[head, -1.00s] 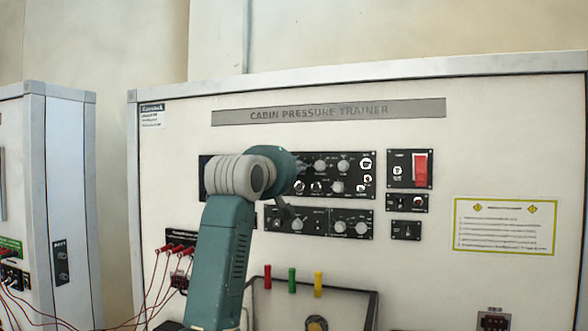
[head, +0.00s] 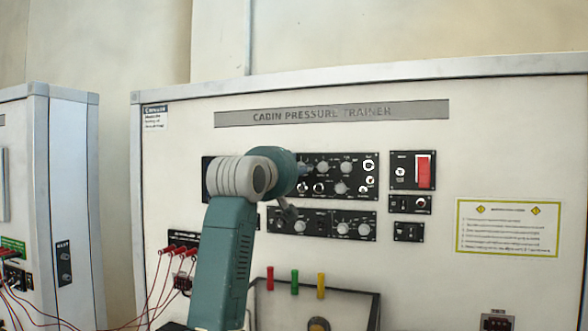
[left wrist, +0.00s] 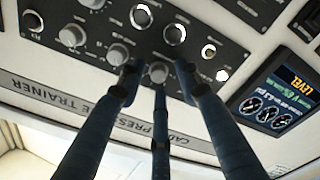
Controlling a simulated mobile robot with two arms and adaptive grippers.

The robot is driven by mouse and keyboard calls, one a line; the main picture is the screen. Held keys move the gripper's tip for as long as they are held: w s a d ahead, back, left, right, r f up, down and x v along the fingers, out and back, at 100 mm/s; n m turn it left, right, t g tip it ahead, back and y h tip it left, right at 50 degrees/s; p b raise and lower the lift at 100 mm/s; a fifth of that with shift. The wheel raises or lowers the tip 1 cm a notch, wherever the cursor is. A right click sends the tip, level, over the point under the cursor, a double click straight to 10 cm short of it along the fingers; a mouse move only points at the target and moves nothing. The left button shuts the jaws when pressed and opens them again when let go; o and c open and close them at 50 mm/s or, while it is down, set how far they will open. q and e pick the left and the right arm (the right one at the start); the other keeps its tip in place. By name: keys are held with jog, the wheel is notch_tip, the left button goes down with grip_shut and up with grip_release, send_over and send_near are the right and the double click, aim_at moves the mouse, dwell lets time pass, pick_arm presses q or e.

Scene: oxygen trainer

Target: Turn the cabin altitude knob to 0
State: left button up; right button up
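The black knob panel (head: 371,210) of the cabin pressure trainer carries several round grey knobs. Its labels are too small to read, so I cannot tell which one is the cabin altitude knob. In the left wrist view, where the panel appears upside down, one grey knob (left wrist: 158,72) sits between the fingertips of my left gripper (left wrist: 158,75). The fingers are spread around this knob, with small gaps showing beside it. In the head view, my left gripper (head: 301,170) is at the panel's left part, mostly hidden behind my own wrist. My right gripper is in neither view.
Other knobs (left wrist: 118,54) stand close beside the fingers. A lit screen (left wrist: 267,100) is nearby. A red switch (head: 424,170) is right of the panel. Red plugs with cables (head: 178,250) and coloured levers (head: 295,281) are below. A second cabinet (head: 68,190) stands at left.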

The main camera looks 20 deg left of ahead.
pick_arm(q)
jog(key=s, duration=1.2)
jog(key=shift+a+f, duration=0.2)
jog(key=shift+f, duration=0.1)
